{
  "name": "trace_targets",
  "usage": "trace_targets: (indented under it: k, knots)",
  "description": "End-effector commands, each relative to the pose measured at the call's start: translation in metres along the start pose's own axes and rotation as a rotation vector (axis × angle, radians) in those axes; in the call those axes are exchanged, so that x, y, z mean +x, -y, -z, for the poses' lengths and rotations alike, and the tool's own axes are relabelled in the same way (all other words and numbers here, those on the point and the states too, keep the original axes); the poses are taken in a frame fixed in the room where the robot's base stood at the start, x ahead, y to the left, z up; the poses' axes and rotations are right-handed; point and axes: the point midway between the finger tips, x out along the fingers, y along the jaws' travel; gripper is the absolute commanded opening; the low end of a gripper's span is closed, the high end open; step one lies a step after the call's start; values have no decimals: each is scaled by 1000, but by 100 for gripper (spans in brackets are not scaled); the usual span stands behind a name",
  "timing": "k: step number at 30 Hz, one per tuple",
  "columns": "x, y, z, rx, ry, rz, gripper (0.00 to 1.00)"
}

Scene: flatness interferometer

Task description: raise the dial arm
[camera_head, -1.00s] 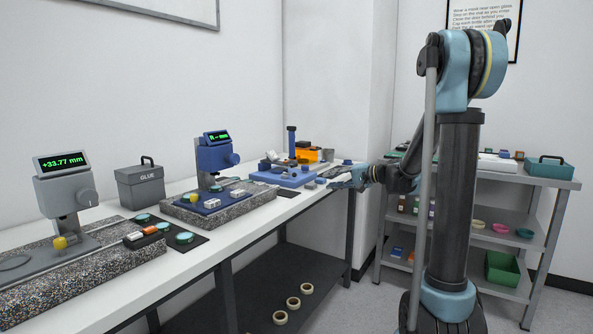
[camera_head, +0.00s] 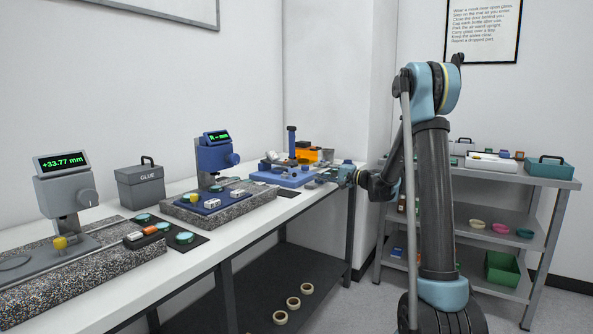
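A grey gauge (camera_head: 64,190) with a green readout of +33.77 mm stands on a speckled stone slab at the left. A blue gauge (camera_head: 214,157) with a second green readout stands on another slab farther along the bench. A blue stand (camera_head: 289,176) with an upright blue post (camera_head: 291,142) is near the bench's far end. I cannot tell which part is the dial arm. My gripper (camera_head: 329,176) is at the bench's far end, pointing left, just right of the blue stand. It is small and partly merged with things behind it, so its fingers and any contact are unclear.
The white bench (camera_head: 200,262) carries a grey GLUE box (camera_head: 141,188), dark mats with small round pieces, and an orange item (camera_head: 307,154) behind the stand. A grey shelf rack (camera_head: 520,178) with boxes and bowls stands behind my arm. Floor shows between bench and rack.

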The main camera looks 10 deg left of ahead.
Motion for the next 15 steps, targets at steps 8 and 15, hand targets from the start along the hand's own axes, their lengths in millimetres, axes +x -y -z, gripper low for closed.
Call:
trace_targets:
  k: [8,15]
  knots:
    - [51,0,-1,0,3,0,31]
    - [92,0,0,0,2,0,31]
